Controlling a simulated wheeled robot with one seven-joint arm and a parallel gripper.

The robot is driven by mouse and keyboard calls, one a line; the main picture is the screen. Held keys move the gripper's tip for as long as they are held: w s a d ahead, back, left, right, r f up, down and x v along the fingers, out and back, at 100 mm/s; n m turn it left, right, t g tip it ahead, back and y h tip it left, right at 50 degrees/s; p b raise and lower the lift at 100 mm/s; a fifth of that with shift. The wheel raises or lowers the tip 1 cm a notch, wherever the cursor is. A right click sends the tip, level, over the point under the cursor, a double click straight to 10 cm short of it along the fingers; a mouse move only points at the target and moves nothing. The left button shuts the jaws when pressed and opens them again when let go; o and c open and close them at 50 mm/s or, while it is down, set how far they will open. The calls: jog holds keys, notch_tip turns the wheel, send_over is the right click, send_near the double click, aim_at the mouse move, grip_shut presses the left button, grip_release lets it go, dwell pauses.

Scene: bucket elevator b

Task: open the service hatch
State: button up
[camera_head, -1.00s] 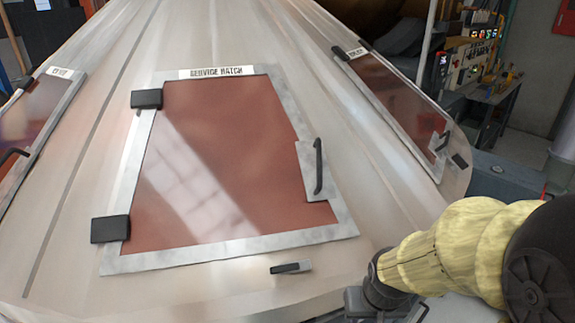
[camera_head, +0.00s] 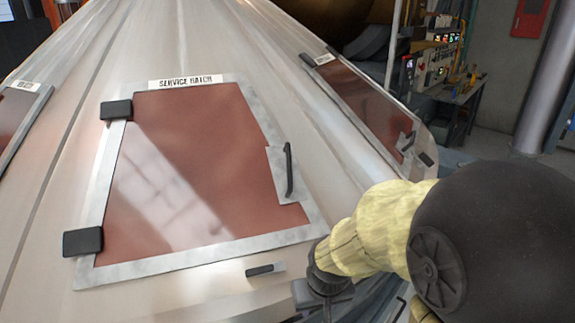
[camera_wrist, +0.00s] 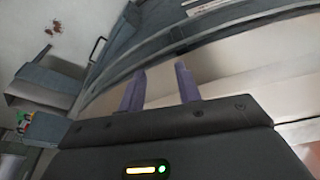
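The service hatch (camera_head: 195,175) is a reddish-brown panel in a grey metal frame on the sloping metal housing, labelled "SERVICE HATCH". It looks closed. Two black hinges (camera_head: 83,241) are on its left edge. A black bar handle (camera_head: 289,170) sits on a grey plate at its right edge. A small dark latch piece (camera_head: 262,270) lies on the housing below the frame. In the wrist view my gripper (camera_wrist: 160,88) has two purple fingers spread apart with nothing between them. In the head view my arm is at the lower right, below and right of the handle, not touching the hatch.
Another hatch (camera_head: 358,105) with its own handle is on the right face, and part of a third (camera_head: 18,118) shows at the left edge. A control panel (camera_head: 437,62) with lit buttons and a grey pillar (camera_head: 548,80) stand behind on the right.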

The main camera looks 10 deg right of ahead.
jog(key=w+r+p, duration=0.5)
jog(key=w+r, duration=0.9)
jog(key=r, duration=0.2)
jog(key=t+y+p, duration=0.2)
jog(key=p, duration=0.2)
send_near(290, 163)
jog(key=a+v, duration=0.1)
jog(key=v, duration=0.5)
jog(key=shift+d+r+m, duration=0.15)
jog(key=shift+r+m, duration=0.15)
jog(key=shift+m, duration=0.1)
jog(key=shift+f, duration=0.1)
jog(key=shift+h, duration=0.3)
jog(key=p+x, duration=0.3)
jog(key=x, duration=1.4)
jog(key=shift+f+p, duration=0.15)
jog(key=shift+p, duration=0.2)
jog(key=shift+s, duration=0.1)
grip_shut()
